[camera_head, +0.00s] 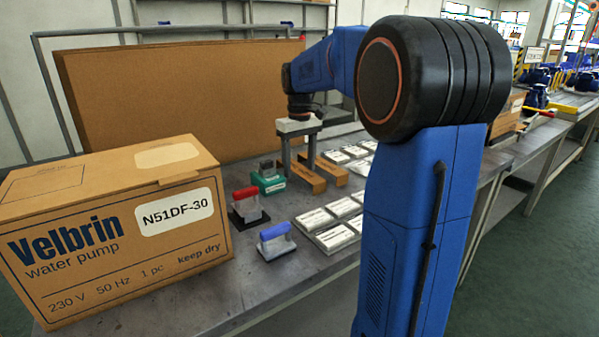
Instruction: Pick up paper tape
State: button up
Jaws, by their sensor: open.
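My gripper (298,166) is open, pointing down over the bench with its two grey fingers spread. Two brown, tape-coloured blocks with small dark print lie below it: a left one (303,181) and a right one (332,173). The fingers come down close to these blocks and partly cover them. I cannot tell whether they touch, or which block is between the fingers. No round roll shows, and I cannot read the print to tell which one is the paper tape.
A large cardboard pump box (110,235) fills the left of the bench. A green item (268,182), a red-handled tool (247,202) and a blue-handled tool (275,240) stand near the blocks. White labelled packs (333,238) lie in front. A tall brown board (170,95) stands behind.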

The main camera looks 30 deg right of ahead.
jog(key=c, duration=1.2)
jog(key=shift+c, duration=0.2)
jog(key=shift+r, duration=0.1)
